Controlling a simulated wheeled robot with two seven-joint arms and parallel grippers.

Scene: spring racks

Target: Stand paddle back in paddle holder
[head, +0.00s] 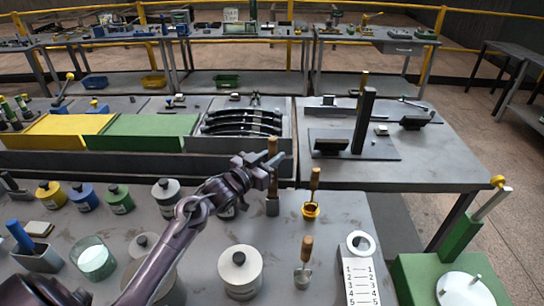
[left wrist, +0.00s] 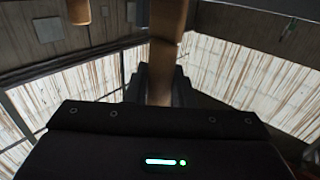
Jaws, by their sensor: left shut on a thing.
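My left gripper (head: 262,168) is shut on the brown wooden paddle (head: 272,147) and holds it upright near the middle of the table. In the left wrist view the wooden paddle (left wrist: 166,60) runs between the dark fingers (left wrist: 160,85). Straight below the paddle is a small dark grey block (head: 272,207), which looks like the paddle holder. I cannot tell whether the paddle's lower end is inside it, above it or in front of it. My right gripper is not in view.
A wooden-handled tool stands in a yellow ring (head: 311,211) just right. Another wooden-handled tool (head: 305,252) and a lidded white pot (head: 240,270) are nearer. A numbered white card (head: 361,280) lies at front right. A rack with dark curved springs (head: 240,123) is behind.

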